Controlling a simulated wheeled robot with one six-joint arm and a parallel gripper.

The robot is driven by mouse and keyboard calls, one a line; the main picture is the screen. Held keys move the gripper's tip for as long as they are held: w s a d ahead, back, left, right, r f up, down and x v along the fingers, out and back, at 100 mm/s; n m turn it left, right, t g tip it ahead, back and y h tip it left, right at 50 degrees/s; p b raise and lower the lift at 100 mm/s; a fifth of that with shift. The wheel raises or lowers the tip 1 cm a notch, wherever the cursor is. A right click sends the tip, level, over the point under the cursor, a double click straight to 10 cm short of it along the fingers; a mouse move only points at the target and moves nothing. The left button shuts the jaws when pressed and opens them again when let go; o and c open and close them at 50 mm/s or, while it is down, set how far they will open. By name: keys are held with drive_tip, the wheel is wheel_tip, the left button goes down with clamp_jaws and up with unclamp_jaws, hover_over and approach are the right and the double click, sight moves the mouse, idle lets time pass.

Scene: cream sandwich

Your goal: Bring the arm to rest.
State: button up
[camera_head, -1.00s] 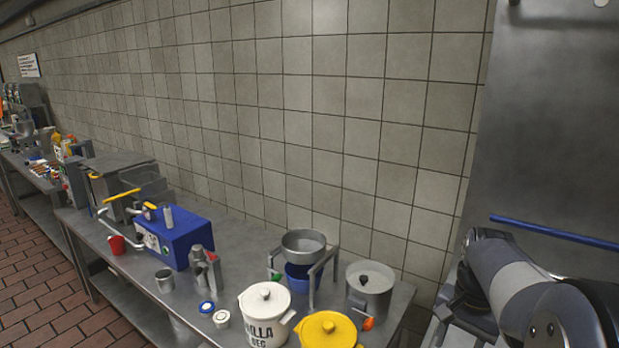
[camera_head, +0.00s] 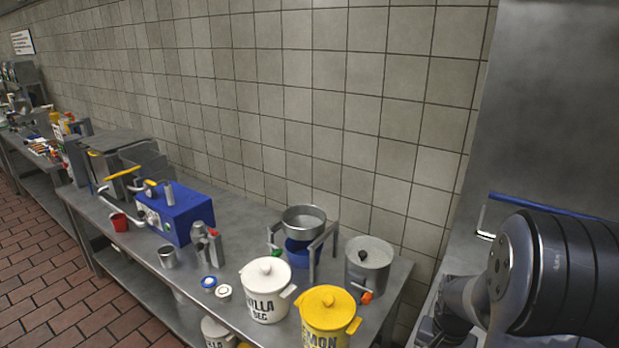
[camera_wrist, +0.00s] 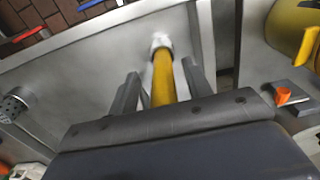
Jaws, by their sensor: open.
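My gripper (camera_wrist: 160,88) shows in the wrist view with its two dark fingers apart. A yellow rod-like thing with a white end (camera_wrist: 163,75) appears between the fingers in the picture, over a grey metal surface. I cannot tell how far it is from the fingers, and its near end is hidden behind my gripper's body. In the head view my arm (camera_head: 560,270) is bent at the right edge, close to the camera; its gripper is out of that view.
The steel bench (camera_head: 240,240) holds a white pot (camera_head: 265,290), a yellow pot (camera_head: 328,318), a steel pot (camera_head: 368,265), a bowl on a stand (camera_head: 304,221) and a blue machine (camera_head: 175,212). A blue bar (camera_head: 550,205) is behind my arm. A tiled wall closes the back.

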drive_tip(key=shift+f, duration=0.8)
